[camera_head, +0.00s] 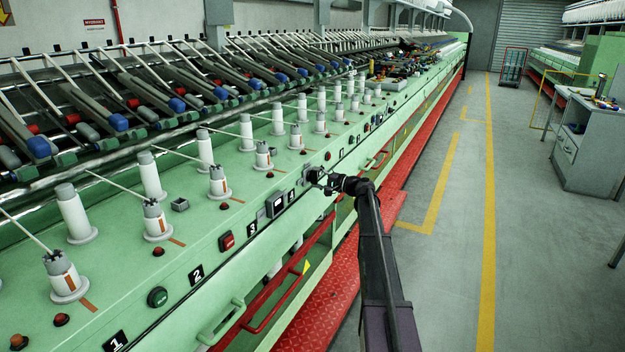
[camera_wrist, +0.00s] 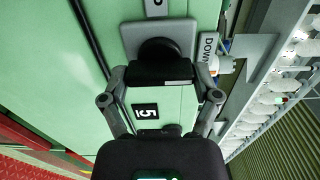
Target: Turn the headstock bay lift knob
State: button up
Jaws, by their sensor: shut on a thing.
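The knob (camera_wrist: 158,48) is a dark round knob on a square grey plate (camera_wrist: 183,32) set in the green machine panel. A "Down" label (camera_wrist: 208,47) is beside the plate, and part of another label (camera_wrist: 155,6) shows at the top edge. My gripper (camera_wrist: 161,74) is shut on the knob, its two fingers reaching in from both sides; the fingertips and bar hide part of the knob. In the head view my gripper (camera_head: 318,178) is at the front panel of the long green machine (camera_head: 200,255), and it mostly hides the knob there.
A number 5 label (camera_wrist: 147,110) is on the panel below the knob. White bobbins (camera_head: 75,215) stand along the machine top. A red rail (camera_head: 285,285) and red step (camera_head: 330,312) run along its front. The aisle floor (camera_head: 460,240) on the right is clear.

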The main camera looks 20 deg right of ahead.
jog(key=shift+s+d+f, duration=0.1)
jog(key=shift+s, duration=0.1)
jog(key=o, duration=1)
jog(key=shift+c, duration=0.2)
jog(key=shift+w, duration=0.1)
jog(key=shift+d, duration=0.1)
jog(key=v, duration=1.2)
